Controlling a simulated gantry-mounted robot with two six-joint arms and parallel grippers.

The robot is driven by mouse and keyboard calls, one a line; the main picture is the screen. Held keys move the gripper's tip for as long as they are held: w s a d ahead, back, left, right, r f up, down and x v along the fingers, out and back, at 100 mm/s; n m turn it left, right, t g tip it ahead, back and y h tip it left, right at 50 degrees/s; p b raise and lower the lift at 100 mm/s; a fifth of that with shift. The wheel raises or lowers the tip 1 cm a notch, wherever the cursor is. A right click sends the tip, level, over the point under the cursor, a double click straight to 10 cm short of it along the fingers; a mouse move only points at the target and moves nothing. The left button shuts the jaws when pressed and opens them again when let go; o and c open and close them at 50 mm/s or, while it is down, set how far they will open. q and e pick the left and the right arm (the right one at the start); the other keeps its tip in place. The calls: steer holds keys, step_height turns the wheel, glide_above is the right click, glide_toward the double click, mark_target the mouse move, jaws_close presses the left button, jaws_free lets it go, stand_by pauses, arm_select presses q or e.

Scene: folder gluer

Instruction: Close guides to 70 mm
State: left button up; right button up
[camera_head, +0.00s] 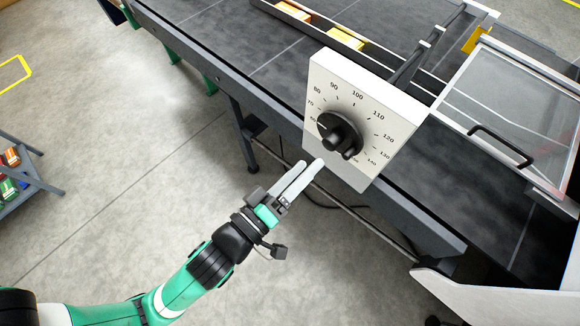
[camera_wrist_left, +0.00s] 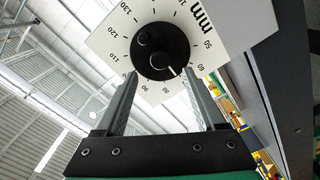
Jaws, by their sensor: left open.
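A black dial knob (camera_head: 338,133) sits on a white panel (camera_head: 322,73) with a printed millimetre scale. In the left wrist view the knob (camera_wrist_left: 160,52) carries a white line that points to the low end of the scale, around 70; I cannot read it exactly. My left gripper (camera_head: 310,163) is open and empty, with its fingertips just below and left of the knob in the head view. In the left wrist view its two fingers (camera_wrist_left: 160,74) stand either side of the knob's lower part, and I see no clear contact. My right gripper is out of view.
The panel stands at the front edge of a dark conveyor (camera_head: 240,50). A rail (camera_head: 340,35) with orange and yellow cartons (camera_head: 345,37) lies behind it. A clear cover with a black handle (camera_head: 500,146) is at right. Open floor (camera_head: 130,130) lies at left.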

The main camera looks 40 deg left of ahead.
arm_select(q)
steer(key=s, duration=0.4)
steer(key=shift+s+a, duration=0.1)
steer(key=shift+s, duration=0.1)
steer(key=w+a+r+n+t+y, duration=0.1)
steer(key=w+a+r+t+y, duration=0.1)
steer(key=r, duration=0.7)
steer(key=w+a+r+n+t+y, duration=0.1)
steer(key=w+a+r+n+t, duration=0.1)
steer(key=r, duration=0.6)
steer(key=w+a+r+n+t+y, duration=0.1)
steer(key=w+a+r+t+y, duration=0.15)
steer(key=r, duration=0.65)
step_height(320, 180, up, 51)
steer(key=s+d+m+t+h+p, duration=0.1)
steer(key=m+h+p, duration=0.6)
steer(key=p, duration=2.9)
steer(key=d+m+t, duration=0.1)
steer(key=m+t, duration=0.1)
steer(key=m, duration=0.6)
steer(key=shift+s+d+m, duration=0.3)
steer(key=shift+d+m, duration=0.05)
steer(key=shift+m, duration=0.05)
